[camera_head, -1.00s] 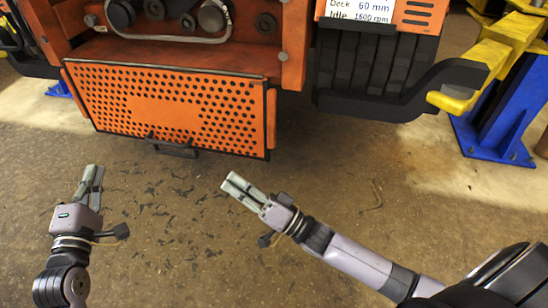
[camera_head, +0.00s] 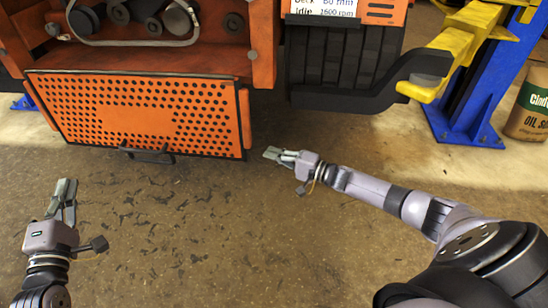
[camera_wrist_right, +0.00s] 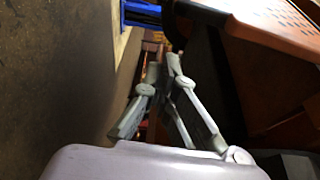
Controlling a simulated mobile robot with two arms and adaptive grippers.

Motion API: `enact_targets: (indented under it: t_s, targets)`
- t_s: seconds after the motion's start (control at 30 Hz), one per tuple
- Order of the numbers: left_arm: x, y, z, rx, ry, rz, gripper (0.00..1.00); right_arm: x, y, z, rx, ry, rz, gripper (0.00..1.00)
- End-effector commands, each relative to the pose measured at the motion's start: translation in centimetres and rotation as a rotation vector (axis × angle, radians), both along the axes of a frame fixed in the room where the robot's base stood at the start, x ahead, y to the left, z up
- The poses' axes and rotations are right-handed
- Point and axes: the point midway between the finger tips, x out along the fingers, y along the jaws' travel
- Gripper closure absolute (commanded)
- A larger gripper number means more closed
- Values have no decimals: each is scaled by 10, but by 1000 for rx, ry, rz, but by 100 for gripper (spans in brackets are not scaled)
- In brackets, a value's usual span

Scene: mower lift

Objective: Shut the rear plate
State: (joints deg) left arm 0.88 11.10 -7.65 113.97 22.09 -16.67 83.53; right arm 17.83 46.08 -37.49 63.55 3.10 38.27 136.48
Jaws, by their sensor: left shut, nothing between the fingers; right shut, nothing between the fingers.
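The rear plate (camera_head: 140,116) is an orange perforated panel with a dark frame. It hangs down at the back of the orange mower, and the machinery above it is exposed. A black handle (camera_head: 147,155) is at its lower edge. My right gripper (camera_head: 272,153) is shut and empty, just right of the plate's lower right corner, apparently apart from it. In the right wrist view my right fingers (camera_wrist_right: 160,75) are together, with an orange perforated panel (camera_wrist_right: 285,22) at the upper right. My left gripper (camera_head: 65,188) is shut and empty, below and left of the handle.
A black bumper-like part (camera_head: 360,95) of the mower juts out right of the plate. A yellow lift arm (camera_head: 465,40) and blue post (camera_head: 475,100) stand further right, with an oil absorbent bag (camera_head: 530,105) at the edge. The floor (camera_head: 190,230) below the plate is clear apart from scattered dark debris.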

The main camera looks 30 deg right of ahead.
Motion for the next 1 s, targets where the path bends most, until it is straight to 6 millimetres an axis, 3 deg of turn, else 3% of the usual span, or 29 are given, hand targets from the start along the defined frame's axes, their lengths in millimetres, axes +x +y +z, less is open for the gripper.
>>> enact_targets:
  t_s: [0.1, 0.37, 0.7, 1.0]
  targets:
    - [0, 0, 0, 0, 0, 0, 100, 23, 15, 1, 3, -3, -1, 100]
    - [0, 0, 0, 0, 0, 0, 100, 60, 40, 0, 1, -2, 0, 100]
    - [0, 0, 0, 0, 0, 0, 100, 30, 58, -1, -1, 1, 0, 100]
    - [0, 0, 0, 0, 0, 0, 100, 25, 62, 0, -1, -1, 0, 100]
